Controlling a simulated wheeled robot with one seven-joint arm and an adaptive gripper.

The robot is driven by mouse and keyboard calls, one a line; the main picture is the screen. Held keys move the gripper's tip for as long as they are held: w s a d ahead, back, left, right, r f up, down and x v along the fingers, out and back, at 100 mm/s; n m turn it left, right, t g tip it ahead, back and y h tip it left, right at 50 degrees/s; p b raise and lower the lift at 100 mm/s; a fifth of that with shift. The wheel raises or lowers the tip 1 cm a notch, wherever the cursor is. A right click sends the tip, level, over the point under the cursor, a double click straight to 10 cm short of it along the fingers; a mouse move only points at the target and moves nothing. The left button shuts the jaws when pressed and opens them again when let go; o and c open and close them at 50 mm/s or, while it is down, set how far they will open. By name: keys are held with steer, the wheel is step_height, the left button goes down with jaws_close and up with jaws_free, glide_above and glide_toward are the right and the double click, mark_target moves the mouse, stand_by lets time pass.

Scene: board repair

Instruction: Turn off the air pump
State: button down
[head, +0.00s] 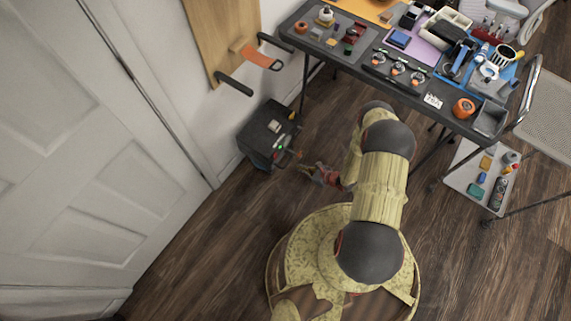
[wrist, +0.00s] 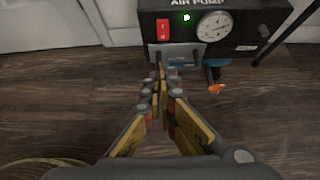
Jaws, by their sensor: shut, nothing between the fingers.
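The air pump (head: 269,134) is a dark box on the floor against the wall, left of the table in the head view. In the wrist view the air pump (wrist: 247,28) shows its front, with a red rocker switch (wrist: 163,31), a lit green lamp (wrist: 186,17) and a round white gauge (wrist: 214,26). My gripper (wrist: 161,76) is shut and empty, its fingertips in front of the pump below the switch. In the head view my gripper (head: 306,168) is low over the floor, just right of the pump. I cannot tell whether the fingertips touch the pump.
A blue valve with an orange tip (wrist: 214,84) sticks out at the pump's lower right. The dark table (head: 345,62) holds tools and parts, with a low cart (head: 470,186) under its right side. A white door (head: 80,150) stands at left. The floor between is clear.

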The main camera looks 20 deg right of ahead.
mark_target(275, 156)
steer(key=b+x, duration=0.2)
steer(key=x, duration=0.4)
steer(key=b+x, duration=0.2)
steer(key=x, duration=0.4)
steer(key=shift+w+a+r, duration=0.25)
steer(key=shift+a+r, duration=0.05)
steer(key=shift+r, duration=0.05)
steer(key=shift+w+a, duration=0.4)
steer(key=shift+w, duration=0.2)
